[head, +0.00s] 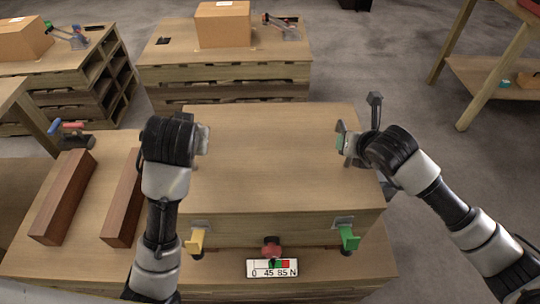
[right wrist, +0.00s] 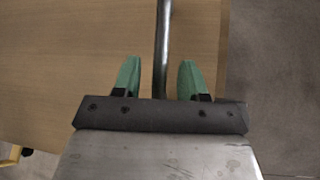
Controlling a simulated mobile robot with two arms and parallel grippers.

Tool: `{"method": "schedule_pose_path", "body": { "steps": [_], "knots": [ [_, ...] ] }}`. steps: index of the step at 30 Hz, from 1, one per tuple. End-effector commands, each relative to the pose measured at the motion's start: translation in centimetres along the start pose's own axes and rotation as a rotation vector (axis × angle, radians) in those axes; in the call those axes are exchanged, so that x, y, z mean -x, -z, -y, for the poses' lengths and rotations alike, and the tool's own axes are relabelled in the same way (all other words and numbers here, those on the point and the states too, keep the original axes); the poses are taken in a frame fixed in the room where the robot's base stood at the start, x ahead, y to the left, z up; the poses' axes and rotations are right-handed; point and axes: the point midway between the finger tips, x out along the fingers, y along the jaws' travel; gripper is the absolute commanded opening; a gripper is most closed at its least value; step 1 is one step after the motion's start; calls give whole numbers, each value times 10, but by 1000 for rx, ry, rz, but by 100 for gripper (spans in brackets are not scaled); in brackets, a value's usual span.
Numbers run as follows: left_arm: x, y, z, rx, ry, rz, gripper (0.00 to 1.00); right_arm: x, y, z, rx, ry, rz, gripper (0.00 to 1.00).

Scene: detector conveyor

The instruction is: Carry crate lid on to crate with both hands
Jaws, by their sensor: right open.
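A large wooden box, which looks like the crate (head: 285,228), stands on the table in front of me. Its flat wooden top (head: 275,150) also shows in the right wrist view (right wrist: 60,70); I cannot make out whether it is a separate lid. My right gripper (head: 343,140) is at the top's right edge. In the right wrist view its green fingertips (right wrist: 160,78) are open on either side of a metal rod (right wrist: 162,50), with gaps visible. My left gripper (head: 204,138) is at the top's left side; its fingers are mostly hidden by the wrist.
Two reddish-brown bars (head: 62,198) lie left of the crate. Yellow (head: 196,240) and green (head: 348,238) clamps, a red knob (head: 271,248) and a marked gauge plate (head: 272,268) are at its front. Behind stands a bench (head: 222,72) with a carton (head: 222,25).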

Motion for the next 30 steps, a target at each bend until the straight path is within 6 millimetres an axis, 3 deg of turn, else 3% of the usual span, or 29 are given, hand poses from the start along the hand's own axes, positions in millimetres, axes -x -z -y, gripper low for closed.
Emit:
{"method": "schedule_pose_path", "body": {
  "steps": [6, 13, 18, 30],
  "knots": [
    [0, 0, 0, 0, 0, -1, 42, 49, 0, 0, 2, -1, 2, 42],
    [0, 0, 0, 0, 0, -1, 42, 85, 0, 0, 2, 0, 0, 42],
    [0, 0, 0, 0, 0, -1, 42, 95, 1, 0, 1, 0, -1, 42],
    [0, 0, 0, 0, 0, -1, 42, 95, 1, 0, 1, 1, -1, 42]
  ]
}}
